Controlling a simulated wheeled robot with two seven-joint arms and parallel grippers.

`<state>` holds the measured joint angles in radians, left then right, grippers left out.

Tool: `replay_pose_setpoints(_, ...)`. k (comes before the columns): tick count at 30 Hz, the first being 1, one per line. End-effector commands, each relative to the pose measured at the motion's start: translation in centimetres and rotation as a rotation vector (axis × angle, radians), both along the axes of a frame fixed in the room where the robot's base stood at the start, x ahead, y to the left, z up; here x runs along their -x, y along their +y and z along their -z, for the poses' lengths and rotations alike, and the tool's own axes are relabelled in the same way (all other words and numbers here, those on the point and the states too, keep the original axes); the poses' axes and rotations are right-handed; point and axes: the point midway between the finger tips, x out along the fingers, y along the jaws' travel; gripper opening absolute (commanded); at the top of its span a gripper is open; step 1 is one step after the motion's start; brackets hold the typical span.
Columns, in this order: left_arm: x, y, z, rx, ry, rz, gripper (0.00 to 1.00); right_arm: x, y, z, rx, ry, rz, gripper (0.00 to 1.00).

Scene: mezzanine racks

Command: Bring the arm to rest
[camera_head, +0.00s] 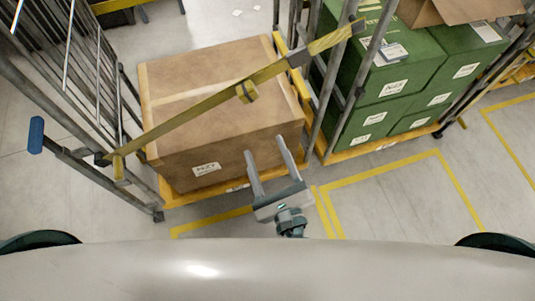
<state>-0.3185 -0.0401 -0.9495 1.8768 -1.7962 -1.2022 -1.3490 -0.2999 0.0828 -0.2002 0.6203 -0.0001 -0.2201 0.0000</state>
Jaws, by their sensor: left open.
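My left gripper (269,165) is in the lower middle of the head view, in front of a large cardboard box (205,140). Its two grey fingers are spread apart, with nothing held between them. The fingers overlap the box's front lower right in the picture; whether they touch it I cannot tell. Most of the left arm is hidden below the pale curved body part of mine. My right gripper does not show.
The box stands on an orange-based roll cage (180,201) with a yellow strap (200,108) across it. A second cage at right holds several green boxes (400,62). Yellow lines (385,170) mark the floor. Clear floor (410,205) lies at lower right.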

Motion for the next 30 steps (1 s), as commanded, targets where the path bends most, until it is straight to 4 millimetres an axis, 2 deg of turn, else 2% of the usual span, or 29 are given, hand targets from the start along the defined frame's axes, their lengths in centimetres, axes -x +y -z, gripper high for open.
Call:
replay_pose_setpoints(5, 0.6, -0.2, 0.0, 0.001, 0.001, 0.000, 0.58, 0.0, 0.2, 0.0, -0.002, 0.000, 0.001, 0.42)
replay_pose_setpoints(23, 0.5, -0.2, 0.2, 0.001, 0.003, 0.001, 0.58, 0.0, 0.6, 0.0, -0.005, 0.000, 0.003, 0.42)
replay_pose_setpoints(26, 0.4, -0.2, 1.2, 0.008, 0.017, 0.008, 0.58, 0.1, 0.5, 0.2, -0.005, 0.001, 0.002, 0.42)
replay_pose_setpoints(29, 0.0, -0.3, 3.5, 0.030, 0.049, 0.025, 0.58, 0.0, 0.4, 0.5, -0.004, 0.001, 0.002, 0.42)
replay_pose_setpoints(30, -0.1, -0.4, 4.9, 0.042, 0.071, 0.034, 0.58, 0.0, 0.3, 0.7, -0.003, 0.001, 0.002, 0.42)
